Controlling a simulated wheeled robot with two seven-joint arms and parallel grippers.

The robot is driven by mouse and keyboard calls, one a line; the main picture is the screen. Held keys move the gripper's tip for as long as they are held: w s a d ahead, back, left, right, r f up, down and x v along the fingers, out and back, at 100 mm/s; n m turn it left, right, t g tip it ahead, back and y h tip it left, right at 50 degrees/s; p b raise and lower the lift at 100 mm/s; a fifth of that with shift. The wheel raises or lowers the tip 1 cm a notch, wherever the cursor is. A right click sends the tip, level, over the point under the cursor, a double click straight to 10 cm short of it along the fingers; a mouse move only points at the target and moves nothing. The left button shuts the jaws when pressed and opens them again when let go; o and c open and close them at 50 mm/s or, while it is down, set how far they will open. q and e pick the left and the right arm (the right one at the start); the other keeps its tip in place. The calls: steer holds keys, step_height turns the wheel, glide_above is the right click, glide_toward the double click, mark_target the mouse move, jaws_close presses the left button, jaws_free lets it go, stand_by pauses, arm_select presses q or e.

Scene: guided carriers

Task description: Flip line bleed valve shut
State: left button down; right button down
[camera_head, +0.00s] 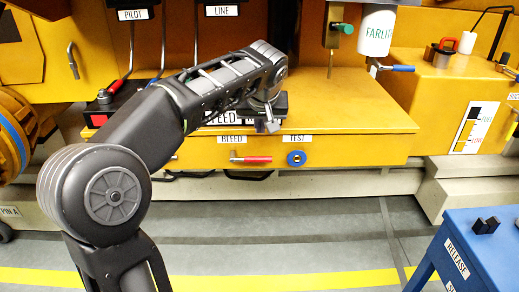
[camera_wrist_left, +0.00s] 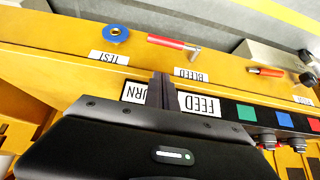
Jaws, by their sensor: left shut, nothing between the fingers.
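The bleed valve (camera_head: 251,159) has a red handle lying level on the yellow front face, with its metal pivot at the left end. It sits just below the BLEED label (camera_head: 231,139). It also shows in the left wrist view (camera_wrist_left: 168,41), where the picture is upside down. My left gripper (camera_head: 269,126) is above the valve, near the top edge of the yellow box, apart from the handle. In the left wrist view its fingers (camera_wrist_left: 162,90) are together and empty, in front of the FEED label. My right gripper is not in view.
A blue ring fitting (camera_head: 297,158) marked TEST is right of the valve. A white FARLIT canister (camera_head: 376,32) and a blue lever (camera_head: 397,68) stand behind. A blue stand (camera_head: 470,245) is at lower right.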

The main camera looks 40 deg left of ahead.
arm_select(q)
glide_above(259, 159)
steer(key=f, duration=0.5)
steer(key=shift+w+a+f+p, duration=0.1)
steer(key=shift+w+f+p, duration=0.1)
steer(key=shift+f+p, duration=0.2)
steer(key=shift+s+f, duration=0.2)
steer(key=shift+f, duration=1.05)
steer(key=shift+s+d+f, duration=0.1)
steer(key=shift+d+f, duration=0.15)
steer(key=shift+f, duration=0.45)
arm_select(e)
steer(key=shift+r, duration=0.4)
